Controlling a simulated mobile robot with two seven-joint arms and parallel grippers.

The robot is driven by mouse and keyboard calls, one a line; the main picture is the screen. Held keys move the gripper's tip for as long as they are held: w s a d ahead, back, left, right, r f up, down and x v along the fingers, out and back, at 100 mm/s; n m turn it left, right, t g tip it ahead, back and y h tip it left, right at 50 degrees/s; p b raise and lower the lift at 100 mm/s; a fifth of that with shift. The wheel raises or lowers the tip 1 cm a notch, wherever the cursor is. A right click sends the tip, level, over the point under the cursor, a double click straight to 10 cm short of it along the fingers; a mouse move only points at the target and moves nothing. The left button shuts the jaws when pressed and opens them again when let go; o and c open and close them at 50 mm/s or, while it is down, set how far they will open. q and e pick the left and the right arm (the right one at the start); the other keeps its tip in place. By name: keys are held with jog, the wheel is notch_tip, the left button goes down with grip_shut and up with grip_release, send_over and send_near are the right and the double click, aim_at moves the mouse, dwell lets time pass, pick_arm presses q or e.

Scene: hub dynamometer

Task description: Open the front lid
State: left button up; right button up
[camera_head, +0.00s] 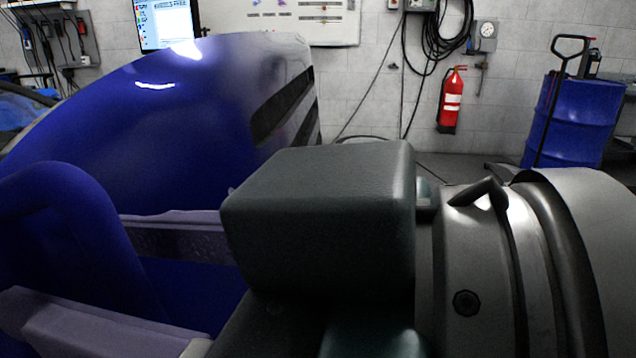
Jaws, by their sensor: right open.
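The front lid (180,105) is a large glossy blue panel filling the left and middle of the head view. It appears tilted up, with dark slots near its right edge. Blue bodywork (50,230) and a pale purplish ledge (180,240) show below it. My right gripper (262,282) is very near the camera, a dark blocky shape in front of the lid's lower right part. It is open, and no held thing shows. It hides part of the car, and I cannot tell whether it touches the lid. My left gripper is not in view.
A grey block wall stands behind, with a fire extinguisher (452,100), a coiled black hose (440,30) and a screen (167,22). A blue drum (575,120) with a hand truck stands at the right. Some floor shows between the car and the wall.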

jog(key=b+v, duration=0.2)
jog(key=v, duration=0.7)
jog(key=shift+s+d, duration=0.15)
jog(key=shift+d, duration=0.15)
jog(key=f+b+v, duration=0.2)
jog(key=v, duration=0.9)
jog(key=shift+d, duration=0.3)
dwell(0.4)
